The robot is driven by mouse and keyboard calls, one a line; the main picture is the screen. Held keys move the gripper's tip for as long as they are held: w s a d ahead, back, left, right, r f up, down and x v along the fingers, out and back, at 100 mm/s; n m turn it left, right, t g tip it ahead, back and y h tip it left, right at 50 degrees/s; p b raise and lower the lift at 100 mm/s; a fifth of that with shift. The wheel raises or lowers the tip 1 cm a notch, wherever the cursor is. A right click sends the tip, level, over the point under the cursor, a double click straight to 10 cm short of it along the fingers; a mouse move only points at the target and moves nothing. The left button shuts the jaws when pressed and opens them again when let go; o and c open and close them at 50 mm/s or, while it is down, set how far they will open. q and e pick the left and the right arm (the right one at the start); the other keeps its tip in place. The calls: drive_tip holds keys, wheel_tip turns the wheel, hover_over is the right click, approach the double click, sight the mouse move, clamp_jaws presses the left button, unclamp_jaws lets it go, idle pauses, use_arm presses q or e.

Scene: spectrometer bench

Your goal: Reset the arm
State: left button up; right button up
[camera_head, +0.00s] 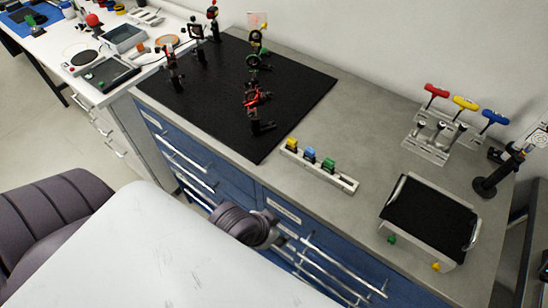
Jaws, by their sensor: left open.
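My left gripper (277,238) shows at the lower middle, at the end of a short grey ribbed part beside my large white body panel. It is in front of the blue drawer fronts (235,178), below the bench's front edge. It is small and partly hidden, with nothing visible held in it; it is open. My right gripper is not in view.
The grey bench (370,110) carries a black breadboard (200,90) with optic mounts, a white rail (335,180) with coloured blocks, a black-topped tray (428,216) and a rack (437,130) with coloured handles. Drawer handles (330,265) jut out near the gripper.

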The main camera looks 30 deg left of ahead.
use_arm(q)
drive_tip(key=shift+s+a+f, duration=0.2)
drive_tip(key=shift+f, duration=0.1)
idle(0.4)
wheel_tip(320, 180, down, 19)
drive_tip(key=s+a+g+b, duration=0.1)
drive_tip(key=s+g+b, duration=0.1)
drive_tip(key=s+a+f+g+y+b, duration=0.1)
drive_tip(key=s+a+f, duration=0.1)
drive_tip(key=s+f, duration=0.8)
drive_tip(key=s+a+f+n+g+y+b, duration=0.1)
drive_tip(key=s+a+f+b, duration=0.1)
drive_tip(key=s+f, duration=0.9)
wheel_tip(320, 180, down, 3)
drive_tip(key=shift+a+f, duration=0.1)
drive_tip(key=shift+a, duration=0.75)
drive_tip(key=shift+s, duration=0.1)
